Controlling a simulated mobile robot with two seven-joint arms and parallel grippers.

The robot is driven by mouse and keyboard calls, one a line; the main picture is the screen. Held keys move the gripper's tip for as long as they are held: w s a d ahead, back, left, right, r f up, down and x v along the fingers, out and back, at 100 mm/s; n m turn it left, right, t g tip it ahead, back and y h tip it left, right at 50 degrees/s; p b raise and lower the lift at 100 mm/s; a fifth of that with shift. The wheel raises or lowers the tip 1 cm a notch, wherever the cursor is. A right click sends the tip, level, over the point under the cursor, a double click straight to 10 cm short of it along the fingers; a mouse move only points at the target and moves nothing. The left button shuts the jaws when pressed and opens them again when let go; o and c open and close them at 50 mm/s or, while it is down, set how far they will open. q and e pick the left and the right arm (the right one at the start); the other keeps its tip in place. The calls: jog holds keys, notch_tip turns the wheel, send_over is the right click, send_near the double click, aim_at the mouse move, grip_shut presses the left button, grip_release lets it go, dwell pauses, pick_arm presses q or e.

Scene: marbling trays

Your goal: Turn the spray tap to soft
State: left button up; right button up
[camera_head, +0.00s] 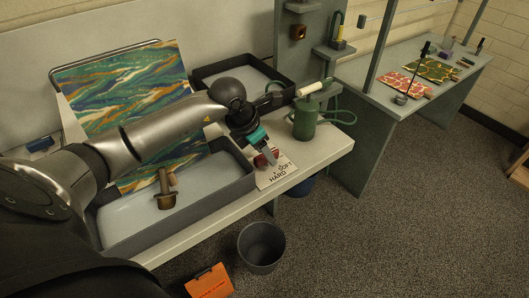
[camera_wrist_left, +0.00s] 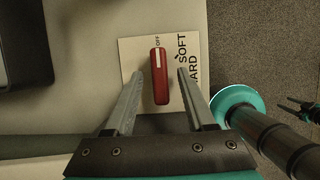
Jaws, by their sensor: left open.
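The spray tap's red handle (camera_wrist_left: 159,88) has a white stripe and sits on a pale label plate (camera_wrist_left: 131,54) marked OFF, SOFT and HARD. In the left wrist view the stripe lies near the word OFF, with SOFT to its right. My left gripper (camera_wrist_left: 159,76) is open, with one finger on each side of the handle and visible gaps between. In the head view the left gripper (camera_head: 269,155) reaches down over the handle and partly hides it, and the label plate (camera_head: 283,168) shows beside it.
A green canister (camera_head: 305,122) with a hose stands just right of the plate. A marbled sheet (camera_head: 110,85) leans behind. A grey bucket (camera_head: 261,246) stands on the floor.

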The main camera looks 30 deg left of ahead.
pick_arm(q)
jog(key=shift+w+f, duration=0.1)
jog(key=shift+f, duration=0.05)
grip_shut()
dwell(0.4)
